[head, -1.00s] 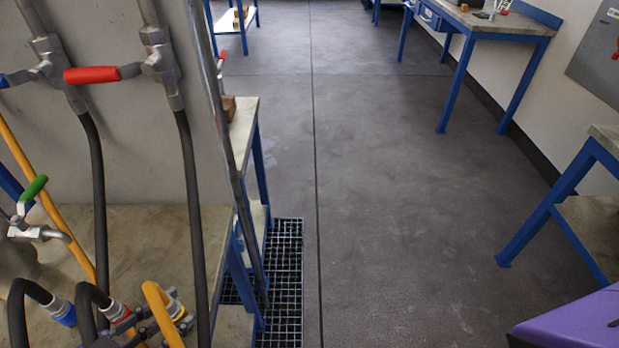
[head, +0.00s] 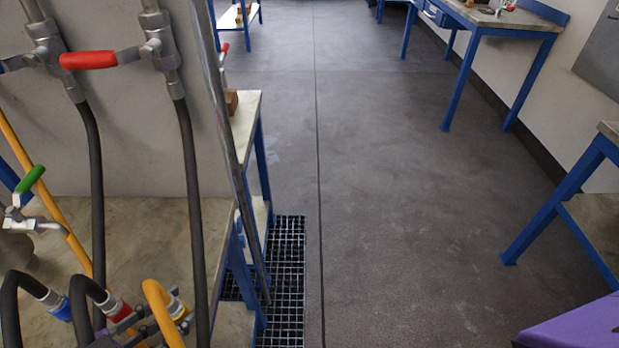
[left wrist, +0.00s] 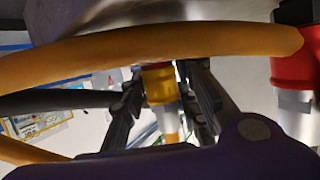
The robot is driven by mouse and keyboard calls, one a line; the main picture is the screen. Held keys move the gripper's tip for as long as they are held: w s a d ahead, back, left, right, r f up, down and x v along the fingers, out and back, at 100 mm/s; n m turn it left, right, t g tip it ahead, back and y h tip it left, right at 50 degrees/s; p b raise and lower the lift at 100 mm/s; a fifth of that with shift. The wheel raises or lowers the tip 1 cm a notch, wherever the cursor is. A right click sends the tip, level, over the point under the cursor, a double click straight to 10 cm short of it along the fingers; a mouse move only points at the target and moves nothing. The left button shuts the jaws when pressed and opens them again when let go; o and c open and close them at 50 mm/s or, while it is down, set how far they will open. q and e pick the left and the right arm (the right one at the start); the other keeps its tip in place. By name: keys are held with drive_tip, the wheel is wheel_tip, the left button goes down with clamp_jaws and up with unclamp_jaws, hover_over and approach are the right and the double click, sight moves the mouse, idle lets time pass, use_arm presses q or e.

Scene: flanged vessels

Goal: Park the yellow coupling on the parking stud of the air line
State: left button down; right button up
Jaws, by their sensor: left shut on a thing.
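The yellow coupling (left wrist: 160,84) sits between the two fingers of my left gripper (left wrist: 163,100) in the left wrist view. The fingers are shut on it. In the head view the coupling (head: 178,308) shows at the end of a curved orange hose (head: 156,300), low at the left. My left gripper (head: 132,324) is partly seen there, beside the hose and low in the picture. I cannot make out the parking stud in either view. My right gripper is not in view.
A red coupling (head: 119,309) and a blue coupling (head: 60,307) on black hoses are close by at the left. A green-handled valve (head: 30,186) and a red-handled valve (head: 90,60) are above. A bench (head: 60,250) lies behind the hoses.

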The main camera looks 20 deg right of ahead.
use_arm(q)
drive_tip(key=c, duration=1.3)
unclamp_jaws()
drive_tip(key=shift+s+f, duration=0.1)
drive_tip(key=shift+f, duration=0.4)
drive_tip(key=v, duration=1.1)
drive_tip(key=shift+r, duration=0.45)
drive_tip(key=shift+o, duration=0.2)
drive_tip(key=shift+s+a+r, duration=0.2)
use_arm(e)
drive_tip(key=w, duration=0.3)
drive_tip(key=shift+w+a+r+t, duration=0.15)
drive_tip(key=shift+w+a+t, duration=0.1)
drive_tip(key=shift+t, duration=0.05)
